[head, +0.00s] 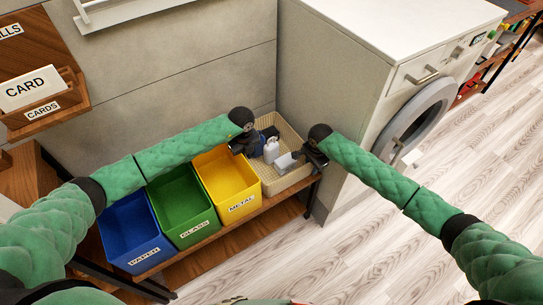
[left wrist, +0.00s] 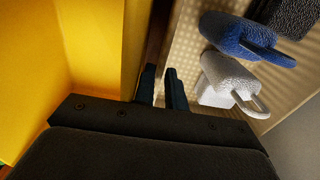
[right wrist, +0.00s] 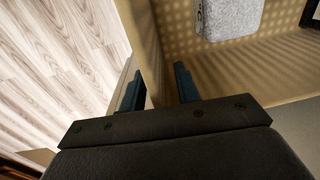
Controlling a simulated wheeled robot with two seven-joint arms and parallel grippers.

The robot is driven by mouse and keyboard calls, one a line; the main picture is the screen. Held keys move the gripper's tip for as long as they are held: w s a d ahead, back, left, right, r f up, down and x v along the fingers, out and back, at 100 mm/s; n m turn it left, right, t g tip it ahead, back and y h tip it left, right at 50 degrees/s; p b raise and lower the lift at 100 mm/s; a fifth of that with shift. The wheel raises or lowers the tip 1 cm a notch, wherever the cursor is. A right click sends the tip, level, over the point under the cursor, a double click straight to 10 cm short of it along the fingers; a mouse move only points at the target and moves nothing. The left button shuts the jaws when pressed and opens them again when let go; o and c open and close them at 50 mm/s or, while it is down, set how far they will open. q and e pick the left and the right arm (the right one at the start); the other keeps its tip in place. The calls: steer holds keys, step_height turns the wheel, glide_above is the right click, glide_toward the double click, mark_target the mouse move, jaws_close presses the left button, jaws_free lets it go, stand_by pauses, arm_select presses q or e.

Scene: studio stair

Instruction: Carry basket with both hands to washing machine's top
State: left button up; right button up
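The beige woven basket (head: 294,179) stands on the right end of the wooden shelf, beside the washing machine (head: 335,67), whose white top (head: 400,22) is bare.
Yellow (head: 226,176), green (head: 182,208) and blue (head: 133,232) bins stand left of the basket on the shelf. A wooden card holder (head: 40,95) is at the upper left. The washer's round door (head: 418,122) faces right over open floor (head: 360,250).

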arm_select(q)
jaws_close()
arm_select(e)
steer(key=c, duration=0.3)
jaws_close()
arm_select(q)
steer(key=shift+r, duration=0.25)
arm_select(e)
steer(key=shift+r, duration=0.25)
